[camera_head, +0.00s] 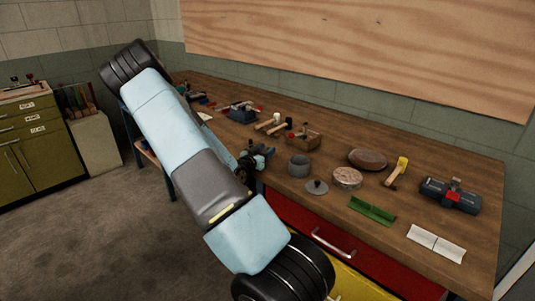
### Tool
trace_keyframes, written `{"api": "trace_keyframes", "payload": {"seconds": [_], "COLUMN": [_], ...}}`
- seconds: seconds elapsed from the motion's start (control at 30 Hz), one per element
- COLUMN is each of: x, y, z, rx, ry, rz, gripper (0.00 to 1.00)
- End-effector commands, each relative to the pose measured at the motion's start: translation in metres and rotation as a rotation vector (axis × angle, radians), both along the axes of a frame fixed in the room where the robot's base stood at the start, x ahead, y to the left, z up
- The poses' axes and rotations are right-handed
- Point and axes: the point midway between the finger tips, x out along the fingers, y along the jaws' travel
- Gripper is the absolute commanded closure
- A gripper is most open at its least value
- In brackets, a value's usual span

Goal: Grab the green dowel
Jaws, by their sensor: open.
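A long green piece (371,209) lies on the wooden bench (437,205) near its front edge, right of the middle. It is the only clearly green thing on the bench top. It looks ridged or channel-shaped, and I cannot tell whether a separate round dowel lies in it. My arm crosses the left and middle of the view, from the upper left down to the bottom. My gripper does not show, so its position relative to the green piece cannot be seen.
Near the green piece are a white folded sheet (436,243), a round speckled block (347,178), a yellow-headed mallet (397,172) and a blue-grey vise (449,194). A grey cup (299,165) stands farther left. A red drawer (335,239) is below the bench edge.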

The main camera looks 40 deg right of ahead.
Motion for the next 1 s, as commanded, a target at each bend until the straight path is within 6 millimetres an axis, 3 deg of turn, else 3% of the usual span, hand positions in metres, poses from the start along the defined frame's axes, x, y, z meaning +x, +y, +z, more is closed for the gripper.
{"api": "trace_keyframes", "payload": {"seconds": [0.17,0.63,1.0], "x": [0.0,0.0,0.0001], "y": [0.0003,0.0006,0.0008], "z": [0.0,0.0,0.0003], "rx": [0.0,0.0,0.0], "ry": [0.0,0.0,0.0], "rz": [0.0,0.0,0.001], "gripper": [0.55,1.0,1.0]}}
